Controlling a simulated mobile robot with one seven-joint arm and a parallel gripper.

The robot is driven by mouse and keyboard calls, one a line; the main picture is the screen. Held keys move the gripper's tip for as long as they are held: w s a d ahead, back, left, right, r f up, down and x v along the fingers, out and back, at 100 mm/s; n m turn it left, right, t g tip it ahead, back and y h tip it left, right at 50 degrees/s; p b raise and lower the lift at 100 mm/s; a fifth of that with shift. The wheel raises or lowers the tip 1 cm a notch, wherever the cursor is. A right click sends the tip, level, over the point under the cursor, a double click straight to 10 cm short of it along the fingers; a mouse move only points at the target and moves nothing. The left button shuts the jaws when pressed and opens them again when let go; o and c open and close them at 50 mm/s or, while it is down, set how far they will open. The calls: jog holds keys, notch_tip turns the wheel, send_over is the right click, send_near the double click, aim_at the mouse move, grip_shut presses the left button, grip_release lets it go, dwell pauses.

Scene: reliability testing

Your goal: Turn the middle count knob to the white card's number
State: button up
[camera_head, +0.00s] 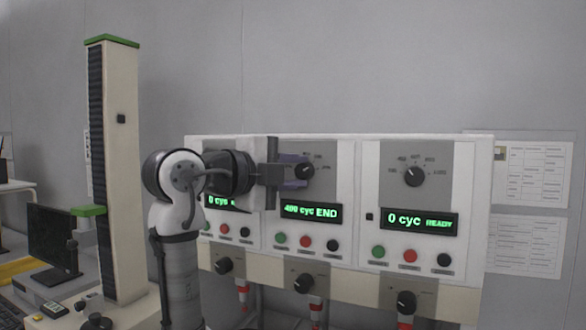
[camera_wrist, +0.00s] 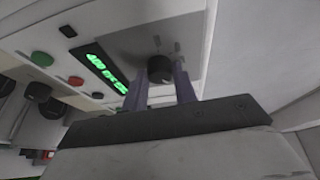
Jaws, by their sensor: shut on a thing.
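The middle count knob (camera_head: 304,171) is a dark round knob on the grey upper plate of the middle panel. It also shows in the wrist view (camera_wrist: 160,69). My gripper (camera_head: 296,172) reaches in from the left, its two purple-grey fingers closed around the knob, one above and one below in the head view. In the wrist view the fingers (camera_wrist: 163,85) stand on either side of the knob. The middle display (camera_head: 311,212) reads "400 cyc END" in green. The knob's scale marks are too small to read, and my fingers partly cover them. I cannot make out a white card.
The right panel's display (camera_head: 420,221) reads "0 cyc READY", below its own count knob (camera_head: 415,177). My arm partly hides the left panel. Coloured buttons (camera_head: 306,242) and lower knobs (camera_head: 303,283) sit beneath the displays. Printed sheets (camera_head: 532,174) hang on the right wall.

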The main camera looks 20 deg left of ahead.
jog(key=shift+d+r+m+g+y+p, duration=0.1)
jog(key=shift+m+g+y+p, duration=0.2)
jog(key=shift+m, duration=0.6)
jog(key=shift+r+m+g+y+p, duration=0.15)
jog(key=shift+m+y+p, duration=0.25)
jog(key=shift+m, duration=0.5)
jog(key=shift+f, duration=0.15)
jog(key=o, duration=1)
jog(key=shift+c, duration=0.2)
jog(key=b+v, duration=0.4)
jog(key=v, duration=0.9)
jog(key=shift+s+a+r, duration=0.2)
jog(key=shift+s+r, duration=0.1)
